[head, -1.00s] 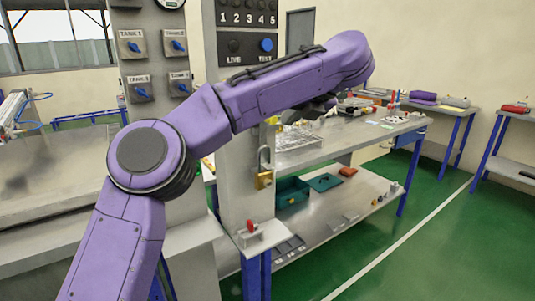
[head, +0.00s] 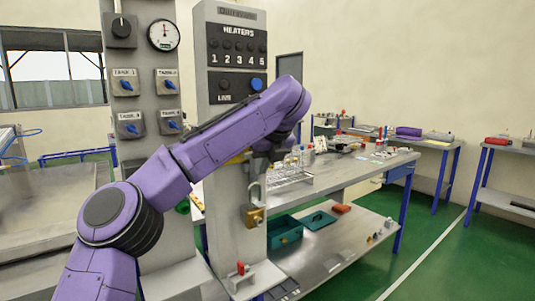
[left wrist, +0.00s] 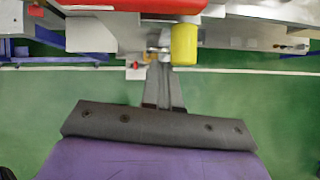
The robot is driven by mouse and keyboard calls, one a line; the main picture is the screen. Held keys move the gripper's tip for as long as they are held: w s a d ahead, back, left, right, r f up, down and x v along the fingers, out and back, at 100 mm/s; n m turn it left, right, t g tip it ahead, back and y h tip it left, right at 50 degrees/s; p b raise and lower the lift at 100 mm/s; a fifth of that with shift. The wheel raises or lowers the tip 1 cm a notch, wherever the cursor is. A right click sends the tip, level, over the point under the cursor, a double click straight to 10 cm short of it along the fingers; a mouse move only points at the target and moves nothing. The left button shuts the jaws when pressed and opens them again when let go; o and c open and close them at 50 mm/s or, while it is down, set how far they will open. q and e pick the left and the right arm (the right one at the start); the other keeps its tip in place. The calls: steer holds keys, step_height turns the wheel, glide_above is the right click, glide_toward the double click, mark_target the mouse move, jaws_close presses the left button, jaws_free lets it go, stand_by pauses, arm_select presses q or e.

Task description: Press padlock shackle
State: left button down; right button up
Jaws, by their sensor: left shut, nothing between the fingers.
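The brass padlock (head: 253,216) hangs on the front of the grey post, with its grey shackle (head: 254,191) standing up above the body. My left arm reaches across the post from the left. My left gripper (head: 263,174) points down just above the shackle in the head view; its tips are small and partly hidden there, so I cannot tell whether they touch it. In the left wrist view the gripper's fingers (left wrist: 163,82) are together with nothing between them. The padlock is not clear in that view. My right gripper is not in view.
The heater panel (head: 238,60) and knob panel (head: 146,100) stand behind my arm. A small ledge with a red part (head: 241,268) juts out below the padlock. A workbench (head: 350,172) with a wire rack stands to the right. A yellow cylinder (left wrist: 184,45) is near the fingers. Green floor is clear at right.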

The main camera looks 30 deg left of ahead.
mark_target(255, 183)
arm_select(q)
steer(key=x, duration=0.4)
steer(key=shift+w+a+f, duration=0.1)
steer(key=shift+a+f, duration=0.1)
steer(key=shift+f, duration=0.15)
